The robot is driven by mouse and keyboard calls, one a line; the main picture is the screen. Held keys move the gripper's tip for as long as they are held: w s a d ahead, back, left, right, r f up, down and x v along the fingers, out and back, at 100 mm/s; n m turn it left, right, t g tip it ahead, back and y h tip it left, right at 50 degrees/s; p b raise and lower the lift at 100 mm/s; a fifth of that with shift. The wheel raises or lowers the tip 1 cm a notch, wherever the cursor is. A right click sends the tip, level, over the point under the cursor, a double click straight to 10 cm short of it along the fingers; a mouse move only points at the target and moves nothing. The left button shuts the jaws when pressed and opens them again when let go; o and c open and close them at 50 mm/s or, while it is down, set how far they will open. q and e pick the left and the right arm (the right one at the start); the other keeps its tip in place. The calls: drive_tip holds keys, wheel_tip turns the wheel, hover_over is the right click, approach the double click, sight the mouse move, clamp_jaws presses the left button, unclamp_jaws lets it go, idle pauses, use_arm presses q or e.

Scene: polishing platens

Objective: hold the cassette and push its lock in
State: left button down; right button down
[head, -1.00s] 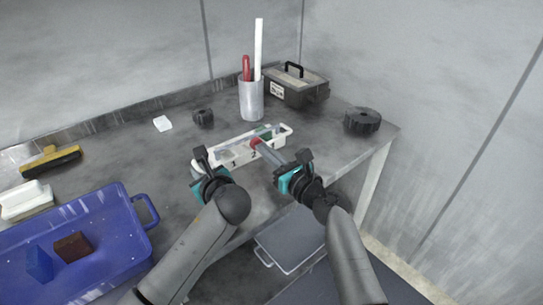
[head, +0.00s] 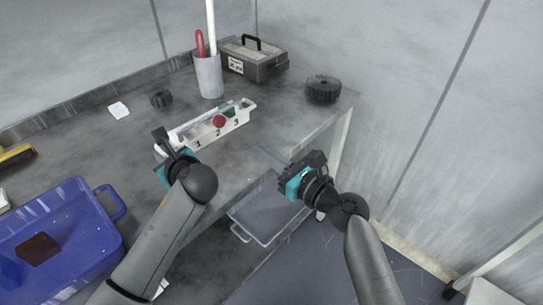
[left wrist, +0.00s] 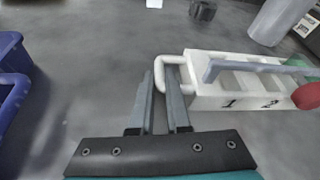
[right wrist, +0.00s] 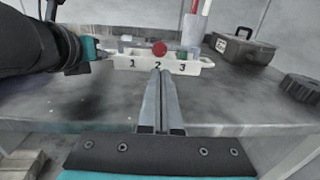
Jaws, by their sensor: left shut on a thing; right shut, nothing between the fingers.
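The white cassette (head: 190,143), with slots numbered 1, 2 and 3, lies on the grey bench. A grey bar (left wrist: 245,66) runs along its top, and a red round knob (head: 219,121) sits at its front near slots 2 and 3. A green piece (head: 228,109) shows behind the knob. My left gripper (head: 163,141) is shut on the white loop handle (left wrist: 163,62) at the slot 1 end. My right gripper (head: 268,154) is shut and empty, apart from the cassette and in front of it. In the right wrist view its fingertips (right wrist: 160,75) point towards slot 2.
A grey cup (head: 208,77) with a red and a white stick and a dark toolbox (head: 262,65) stand behind the cassette. A black ribbed disc (head: 323,88) is at the right bench corner. A blue bin (head: 70,235) is at the left. The bench in front of the cassette is clear.

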drive_tip(key=shift+v, duration=1.25)
use_arm(q)
drive_tip(key=c, duration=0.8)
unclamp_jaws()
